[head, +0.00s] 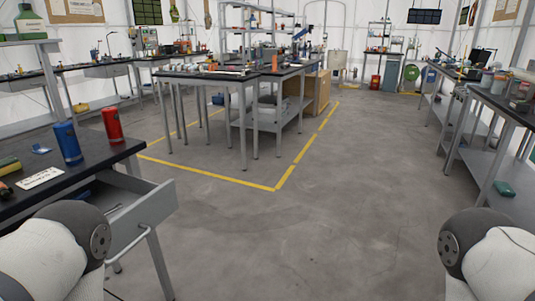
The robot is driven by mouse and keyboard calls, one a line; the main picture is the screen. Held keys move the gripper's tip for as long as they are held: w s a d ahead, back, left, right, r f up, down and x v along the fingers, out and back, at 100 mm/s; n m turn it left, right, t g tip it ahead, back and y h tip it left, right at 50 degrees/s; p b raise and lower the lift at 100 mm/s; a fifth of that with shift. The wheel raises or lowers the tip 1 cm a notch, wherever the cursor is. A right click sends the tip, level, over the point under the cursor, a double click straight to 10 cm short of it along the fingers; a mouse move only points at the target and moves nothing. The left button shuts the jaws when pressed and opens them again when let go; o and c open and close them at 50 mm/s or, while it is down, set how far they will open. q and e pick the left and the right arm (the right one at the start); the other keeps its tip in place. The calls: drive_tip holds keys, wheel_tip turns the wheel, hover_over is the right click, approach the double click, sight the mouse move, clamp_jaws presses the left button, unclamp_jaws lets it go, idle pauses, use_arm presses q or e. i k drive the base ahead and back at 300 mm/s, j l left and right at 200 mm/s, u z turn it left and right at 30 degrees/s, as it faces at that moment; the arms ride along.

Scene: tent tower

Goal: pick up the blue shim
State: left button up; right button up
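A small flat blue piece (41,149) lies on the dark top of the table (22,205) at the left. It may be the blue shim, but it is too small to tell for sure. It lies just left of a blue can (68,143) and behind a white label card (40,179), apart from both. Neither of my grippers shows; only rounded white and grey links of my two arms show at the bottom left and bottom right corners. Nothing is seen held.
A red can (113,126) stands near the table's far right corner. A grey drawer (140,213) sticks out, open, from this table. Workbenches (243,84) stand ahead inside yellow floor lines. A bench (508,105) lines the right side. The middle floor is clear.

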sight(37, 147)
drive_tip(key=u, duration=1.15)
